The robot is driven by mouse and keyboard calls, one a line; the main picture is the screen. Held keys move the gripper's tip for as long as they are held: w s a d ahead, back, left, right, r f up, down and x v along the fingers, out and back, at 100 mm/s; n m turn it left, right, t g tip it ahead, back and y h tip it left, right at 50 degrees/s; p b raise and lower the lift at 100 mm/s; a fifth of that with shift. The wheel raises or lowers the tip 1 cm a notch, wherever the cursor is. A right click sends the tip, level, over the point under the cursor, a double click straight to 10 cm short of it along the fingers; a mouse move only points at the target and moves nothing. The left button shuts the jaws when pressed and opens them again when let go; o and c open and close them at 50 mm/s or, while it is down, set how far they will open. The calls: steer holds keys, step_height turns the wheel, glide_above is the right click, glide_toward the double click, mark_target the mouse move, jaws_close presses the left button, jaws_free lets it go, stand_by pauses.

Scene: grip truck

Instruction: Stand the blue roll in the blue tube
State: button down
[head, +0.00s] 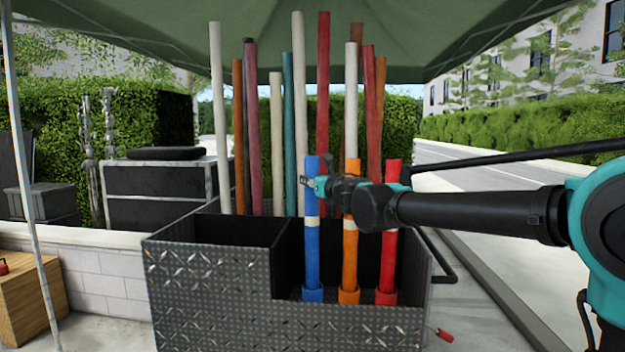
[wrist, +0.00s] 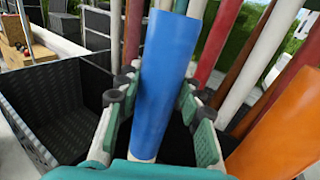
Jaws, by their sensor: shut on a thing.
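The blue roll (head: 312,255) stands upright in the head view, with a pale band around its middle. Its lower end meets the short blue tube (head: 313,295) at the front of the metal box, and appears to be inside it; the tube's inside is hidden. My gripper (head: 309,182) is at the upper part of the roll, with its fingers on either side. In the wrist view, the blue roll (wrist: 165,75) lies between the two fingers of my gripper (wrist: 157,88), which is shut on it. The blue tube is hidden there.
An orange roll (head: 350,240) and a red roll (head: 390,225) stand close on the right in tubes of their own colours. Several tall poles rise behind. The metal box (head: 210,290) has an empty left compartment. A green canopy (head: 390,40) hangs above.

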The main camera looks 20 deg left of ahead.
steer(key=shift+f, duration=0.3)
stand_by(0.5)
steer(key=c, duration=0.9)
jaws_free()
